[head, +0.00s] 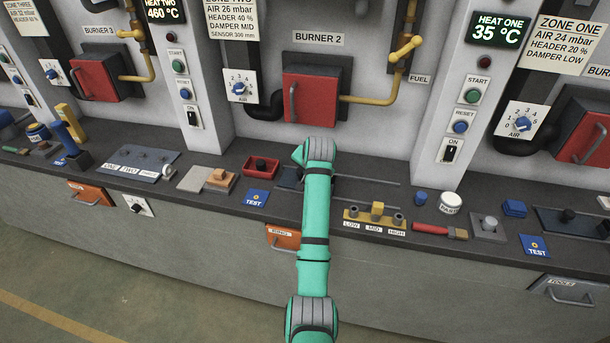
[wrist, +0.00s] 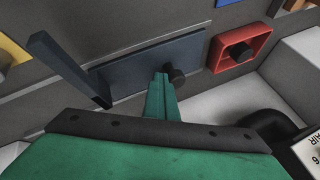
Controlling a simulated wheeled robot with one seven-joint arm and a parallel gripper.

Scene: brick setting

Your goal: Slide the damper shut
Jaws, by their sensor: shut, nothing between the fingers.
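A flat dark blue-grey plate with a black knob, apparently the damper slide, lies on the counter. In the wrist view the plate (wrist: 130,68) fills the upper middle and its knob (wrist: 177,75) stands near its right end. My gripper (wrist: 161,80) is shut and empty, its fingertips over the plate just left of the knob; I cannot tell whether they touch it. In the head view my arm hides my fingertips and most of the plate (head: 290,178), whose left part shows. Two thin rails (head: 372,182) run right from behind my arm.
A red tray (head: 261,167) with a dark knob stands just left of the plate; it also shows in the wrist view (wrist: 241,50). A dark upright bar (wrist: 66,68) rises at the plate's other end. A yellow LOW/MID/HIGH block (head: 376,215) stands right of my arm.

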